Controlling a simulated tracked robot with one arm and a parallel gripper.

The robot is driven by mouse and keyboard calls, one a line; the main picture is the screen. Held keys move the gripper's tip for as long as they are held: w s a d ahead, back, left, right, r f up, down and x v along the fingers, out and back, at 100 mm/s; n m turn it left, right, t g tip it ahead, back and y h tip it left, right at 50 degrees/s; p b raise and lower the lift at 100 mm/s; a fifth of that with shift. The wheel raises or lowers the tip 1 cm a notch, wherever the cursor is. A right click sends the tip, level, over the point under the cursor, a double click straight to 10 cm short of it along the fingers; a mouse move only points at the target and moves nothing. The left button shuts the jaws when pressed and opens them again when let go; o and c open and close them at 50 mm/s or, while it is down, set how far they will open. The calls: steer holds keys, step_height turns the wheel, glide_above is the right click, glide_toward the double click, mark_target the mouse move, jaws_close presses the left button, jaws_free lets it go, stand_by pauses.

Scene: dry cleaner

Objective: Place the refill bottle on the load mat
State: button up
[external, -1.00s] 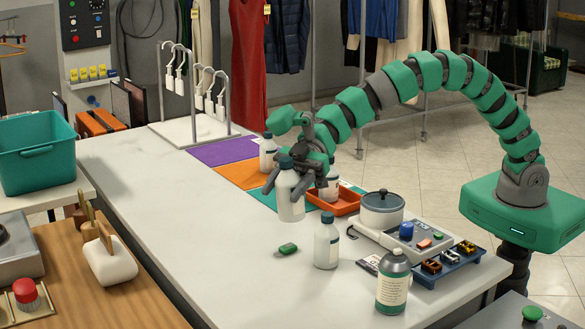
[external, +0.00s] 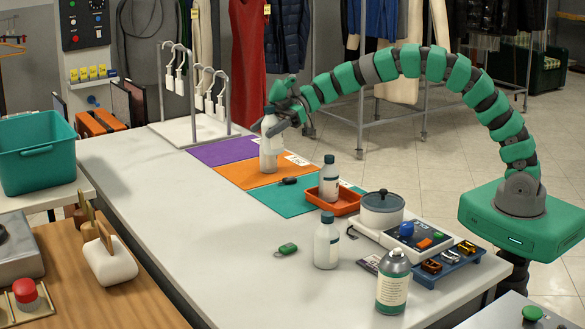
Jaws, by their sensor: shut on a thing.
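My gripper (external: 281,118) is shut on a pale bottle (external: 270,124), gripping it near the top. The fingers and wrist hide part of the bottle. Directly below it in the picture, a white bottle body (external: 268,156) shows over the orange mat (external: 237,174); I cannot tell whether this is the held bottle or another one overlapping it. A purple mat (external: 212,153) lies beyond the orange one and a teal mat (external: 285,201) lies nearer. Small cards lie at the mats' right ends, with lettering too small to read, so I cannot tell which mat is the load mat.
A bottle (external: 329,178) stands in the orange tray (external: 346,206). Another bottle (external: 326,243) and a grey-capped one (external: 392,284) stand nearer. A white hook rack (external: 195,128) stands at the far end.

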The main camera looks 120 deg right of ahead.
mark_target(269, 144)
steer(key=shift+s+d, duration=0.7)
step_height(269, 144, down, 4)
steer(key=shift+f, duration=0.25)
steer(key=shift+f+b, duration=0.35)
steer(key=shift+b, duration=0.5)
steer(key=b, duration=0.3)
steer(key=shift+f+n+h+b, duration=0.1)
steer(key=shift+n+h+b, duration=0.2)
steer(key=shift+b, duration=0.1)
step_height(269, 144, down, 10)
steer(key=b, duration=0.4)
steer(key=shift+r, duration=0.3)
steer(key=o, duration=1.4)
